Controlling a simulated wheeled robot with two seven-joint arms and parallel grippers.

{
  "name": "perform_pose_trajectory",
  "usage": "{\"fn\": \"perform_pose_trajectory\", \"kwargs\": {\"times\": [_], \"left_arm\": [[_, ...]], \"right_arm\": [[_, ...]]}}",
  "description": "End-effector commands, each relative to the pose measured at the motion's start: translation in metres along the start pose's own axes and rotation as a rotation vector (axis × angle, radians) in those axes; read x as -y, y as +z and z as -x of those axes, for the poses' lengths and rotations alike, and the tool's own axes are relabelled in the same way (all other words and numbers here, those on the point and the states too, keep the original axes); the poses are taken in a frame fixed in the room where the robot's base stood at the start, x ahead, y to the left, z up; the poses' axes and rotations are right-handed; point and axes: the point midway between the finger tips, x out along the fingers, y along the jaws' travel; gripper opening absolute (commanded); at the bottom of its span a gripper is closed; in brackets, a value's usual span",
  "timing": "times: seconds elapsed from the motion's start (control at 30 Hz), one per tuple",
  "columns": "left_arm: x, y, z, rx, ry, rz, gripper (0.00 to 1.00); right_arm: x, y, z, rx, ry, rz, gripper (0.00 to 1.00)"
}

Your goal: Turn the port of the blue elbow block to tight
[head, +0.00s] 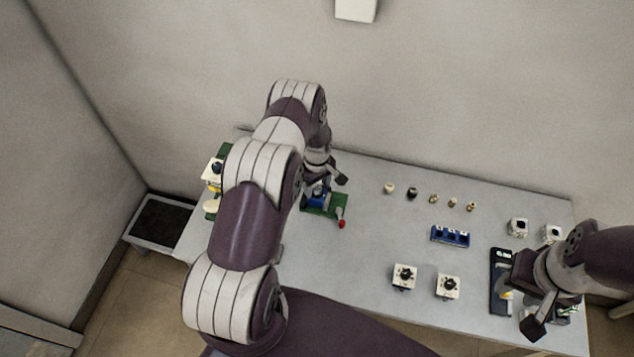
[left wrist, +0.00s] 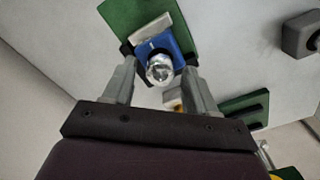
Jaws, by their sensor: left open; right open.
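The blue elbow block (head: 318,201) sits on a green base plate (head: 336,208) at the left-middle of the table, partly hidden by my arm. In the left wrist view the blue block (left wrist: 172,43) shows a round, shiny metal port (left wrist: 160,69) facing the camera. My left gripper (head: 323,186) is at the block. In the left wrist view its open fingers (left wrist: 158,72) stand on either side of the port, and I cannot tell whether they touch the block. My right gripper (head: 526,294) is open at the table's right end, above a dark tray.
A red-knobbed lever (head: 342,223) stands by the green plate. Several small fittings (head: 433,199) lie along the back. A blue rack (head: 450,237), white blocks (head: 404,277) and a black tray (head: 501,280) stand to the right.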

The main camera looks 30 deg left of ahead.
Motion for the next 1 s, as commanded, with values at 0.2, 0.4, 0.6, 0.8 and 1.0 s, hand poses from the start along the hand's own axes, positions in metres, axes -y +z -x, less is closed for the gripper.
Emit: {"fn": "perform_pose_trajectory", "kwargs": {"times": [0.2,0.4,0.6,0.8,1.0], "left_arm": [[0.0,0.0,0.0,0.0,0.0,0.0,0.34],[0.0,0.0,0.0,0.0,0.0,-0.001,0.0],[0.0,0.0,-0.001,0.0,0.0,-0.024,0.0],[0.0,0.0,-0.004,0.001,0.0,-0.117,0.0],[0.0,0.0,-0.005,0.0,0.001,-0.282,0.0]], "right_arm": [[0.0,0.0,0.0,0.0,0.0,0.0,0.43],[0.0,0.0,0.0,0.0,0.0,0.0,0.43],[0.0,0.001,-0.005,0.0,0.0,0.0,0.43],[0.0,0.002,-0.018,0.0,0.0,0.0,0.43],[0.0,0.005,-0.038,0.0,0.0,0.0,0.43]]}}
